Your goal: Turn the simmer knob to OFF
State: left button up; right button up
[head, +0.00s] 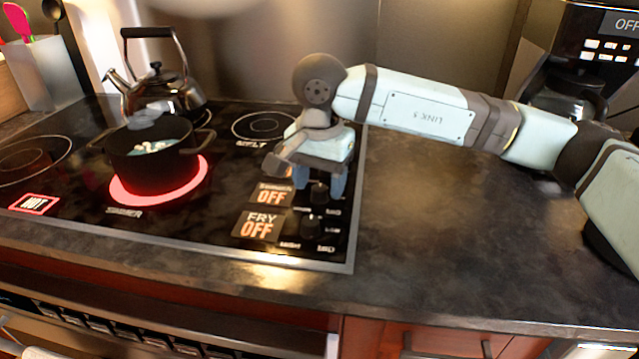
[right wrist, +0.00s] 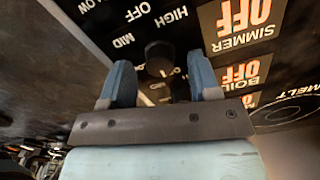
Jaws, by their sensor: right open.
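The simmer display (head: 272,194) reads OFF in the head view; it also shows in the right wrist view (right wrist: 240,22). A dark round knob (head: 318,192) beside it shows below my right gripper (head: 320,180). In the right wrist view my right gripper (right wrist: 161,85) is open. A black knob (right wrist: 160,55) appears between its blue fingertips, with a visible gap on each side. The labels OFF, HIGH, MID and LOW lie around it. The exact pointer position of the knob is not clear. My left gripper is not in view.
The fry display (head: 258,225) reads OFF, with its knob (head: 313,225) nearer the front edge. A black pot (head: 150,165) stands on a red-glowing burner. A lit HOT sign (head: 34,203) and a kettle (head: 160,95) are at left. The right counter (head: 440,220) is clear.

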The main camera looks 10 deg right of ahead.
aim_at(319, 188)
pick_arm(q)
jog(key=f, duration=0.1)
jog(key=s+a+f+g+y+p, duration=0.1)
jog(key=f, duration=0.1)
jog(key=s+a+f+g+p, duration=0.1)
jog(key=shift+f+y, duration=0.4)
pick_arm(e)
notch_tip(319, 188, up, 13)
jog(key=shift+f, duration=0.15)
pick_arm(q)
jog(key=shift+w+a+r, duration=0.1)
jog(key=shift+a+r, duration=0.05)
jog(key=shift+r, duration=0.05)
